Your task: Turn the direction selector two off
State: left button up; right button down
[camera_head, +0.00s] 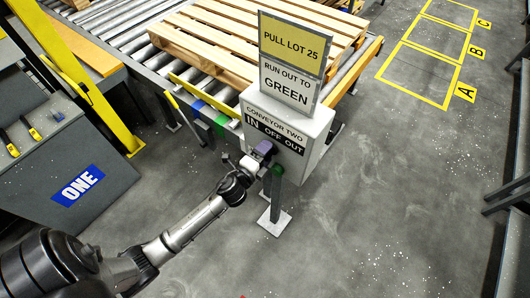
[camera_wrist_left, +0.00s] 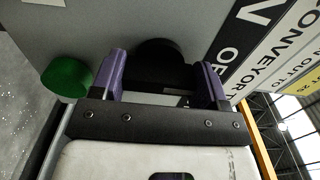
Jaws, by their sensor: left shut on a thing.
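The direction selector two is a black knob (camera_wrist_left: 158,52) on the face of the grey control box (camera_head: 312,130) labelled "CONVEYOR TWO", below the words "IN OFF OUT". My left gripper (camera_head: 264,149) is up against the box face. In the left wrist view its two purple fingers (camera_wrist_left: 162,80) stand on either side of the knob, shut on it. The gripper hides the knob in the head view, and I cannot tell which word it points to. My right gripper is not in view.
A green button (camera_head: 278,170) is beside the gripper and shows in the wrist view (camera_wrist_left: 66,78). Signs (camera_head: 289,85) read "PULL LOT 25" and "RUN OUT TO GREEN". A wooden pallet (camera_head: 240,30) lies on the roller conveyor behind.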

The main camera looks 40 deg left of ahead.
pick_arm(q)
jog(key=o, duration=0.9)
jog(key=shift+o, duration=0.2)
jog(key=shift+s, duration=0.1)
jog(key=s+d+b, duration=0.1)
jog(key=s, duration=1.2)
jog(key=shift+s, duration=0.3)
jog(key=shift+d, duration=0.1)
